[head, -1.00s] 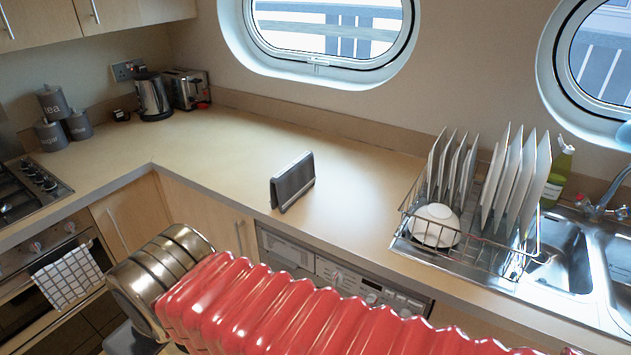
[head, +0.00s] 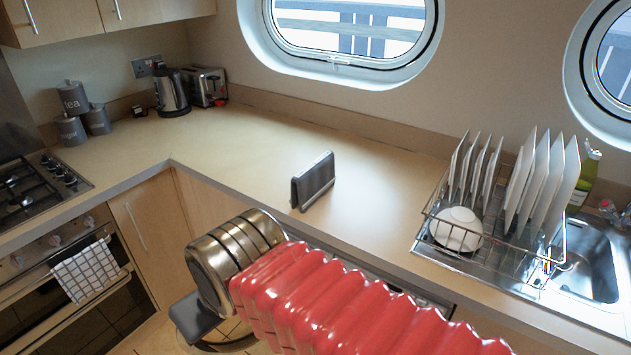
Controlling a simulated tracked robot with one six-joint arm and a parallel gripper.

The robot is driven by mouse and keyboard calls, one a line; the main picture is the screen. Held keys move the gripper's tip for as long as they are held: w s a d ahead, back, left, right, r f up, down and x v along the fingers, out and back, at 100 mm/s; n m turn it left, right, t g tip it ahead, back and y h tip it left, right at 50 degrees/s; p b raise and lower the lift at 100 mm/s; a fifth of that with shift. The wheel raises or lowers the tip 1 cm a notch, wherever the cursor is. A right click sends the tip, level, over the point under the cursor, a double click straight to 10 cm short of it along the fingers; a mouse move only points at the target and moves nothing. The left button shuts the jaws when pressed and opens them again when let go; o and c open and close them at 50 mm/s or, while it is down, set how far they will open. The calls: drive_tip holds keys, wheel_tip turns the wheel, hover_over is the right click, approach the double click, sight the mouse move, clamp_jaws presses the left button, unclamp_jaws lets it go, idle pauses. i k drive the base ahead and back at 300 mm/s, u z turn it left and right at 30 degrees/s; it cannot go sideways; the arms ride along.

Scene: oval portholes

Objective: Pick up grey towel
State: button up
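A dark grey folded piece (head: 313,181) stands upright like a tent on the worktop, near its front edge. It is the only plain grey cloth-like thing in view, but I cannot tell for sure that it is the towel. A white and dark checked cloth (head: 87,276) hangs on the oven handle at the left. My red ribbed arm with its metal wrist crosses the lower middle. The dark grey end of my gripper (head: 196,317) shows below the wrist, in front of the cupboards and apart from the grey piece. Its fingers are mostly hidden.
The worktop (head: 240,150) is clear around the grey piece. A wire dish rack (head: 430,216) with plates and a white bowl stands at the right, beside the sink (head: 590,265). A kettle (head: 171,92), toaster (head: 205,87) and grey canisters (head: 72,98) stand at the back left.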

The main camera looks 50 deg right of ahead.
sight(306, 187)
drive_tip(key=i, duration=1)
